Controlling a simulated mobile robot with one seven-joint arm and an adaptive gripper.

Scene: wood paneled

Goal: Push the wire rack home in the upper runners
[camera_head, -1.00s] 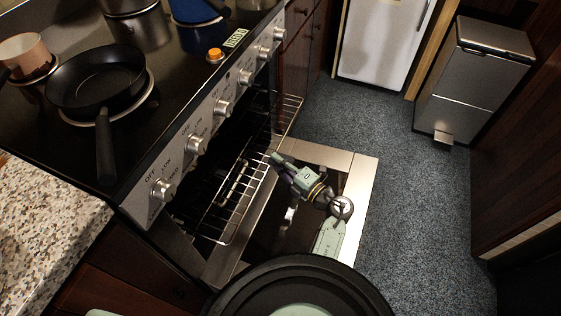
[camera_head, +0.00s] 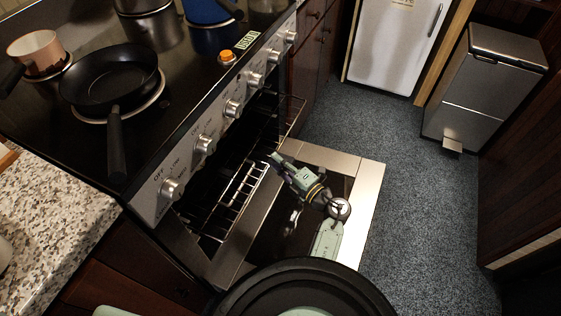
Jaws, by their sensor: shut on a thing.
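The wire rack (camera_head: 239,197) sits partly inside the open oven, below the row of knobs. Its front part shows above the lowered door, and its back is hidden in the dark cavity. My gripper (camera_head: 271,160) is at the rack's front bar, near the middle of its width, and is shut on it. The fingertips are small and dark here, so the exact grip is hard to see. The side runners are too dark to make out.
The oven door (camera_head: 362,190) hangs open below my arm. A black frying pan (camera_head: 110,80) and other pots stand on the cooktop, the pan's handle reaching towards the front. A metal bin (camera_head: 485,85) stands at the right. The blue-grey floor (camera_head: 410,200) between is clear.

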